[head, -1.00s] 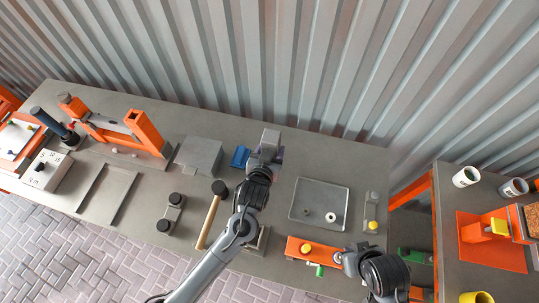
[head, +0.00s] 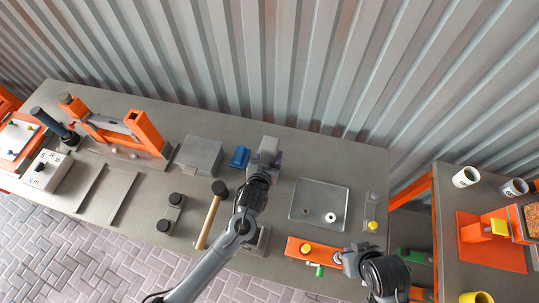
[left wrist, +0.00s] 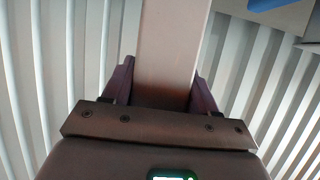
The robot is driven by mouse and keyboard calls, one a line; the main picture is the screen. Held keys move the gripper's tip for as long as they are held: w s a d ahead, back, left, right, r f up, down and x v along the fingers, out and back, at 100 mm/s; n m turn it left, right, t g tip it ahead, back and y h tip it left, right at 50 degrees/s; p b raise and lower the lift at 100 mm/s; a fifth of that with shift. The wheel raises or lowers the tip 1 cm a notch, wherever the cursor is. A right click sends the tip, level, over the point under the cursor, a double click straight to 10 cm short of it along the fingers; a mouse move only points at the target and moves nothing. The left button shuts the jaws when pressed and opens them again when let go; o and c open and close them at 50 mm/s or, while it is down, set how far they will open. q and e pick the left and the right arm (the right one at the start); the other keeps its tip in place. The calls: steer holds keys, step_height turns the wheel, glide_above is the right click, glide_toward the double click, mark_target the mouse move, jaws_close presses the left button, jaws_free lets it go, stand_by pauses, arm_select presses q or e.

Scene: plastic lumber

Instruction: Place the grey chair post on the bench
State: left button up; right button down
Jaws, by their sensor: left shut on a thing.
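My left gripper (left wrist: 160,88) is shut on the grey chair post (left wrist: 168,40). The post runs straight up out of the left wrist view between the two dark purple fingers. In the head view the post (head: 269,145) shows as a short grey block at the end of my left arm, over the back middle of the bench (head: 320,150). Whether it touches the bench top cannot be told. My right gripper (head: 350,260) is by the right end of an orange fixture at the front right; its fingers are not clear.
A blue block (head: 240,157) and a grey plate (head: 200,156) are left of the post. A black-headed mallet (head: 209,220) lies in front. A metal tray (head: 319,204) is to the right. The corrugated wall (head: 300,60) stands close behind the bench.

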arm_select(q)
steer(key=o, duration=1.5)
steer(key=shift+f, duration=0.1)
steer(key=shift+r, duration=0.25)
steer(key=v, duration=1.2)
steer(key=s+a+g+y, duration=0.1)
steer(key=s+a+g, duration=0.2)
steer(key=s+a, duration=0.3)
steer(key=s+a+f+g+y, duration=0.1)
steer(key=s+a+g, duration=0.2)
steer(key=s+a, duration=0.3)
steer(key=s+a+f+n+g+y, duration=0.1)
steer(key=s+a+g, duration=0.2)
steer(key=s+a, duration=0.4)
steer(key=shift+s+g, duration=0.3)
steer(key=shift+s, duration=0.1)
arm_select(e)
steer(key=shift+r, duration=0.25)
arm_select(q)
steer(key=shift+p, duration=0.3)
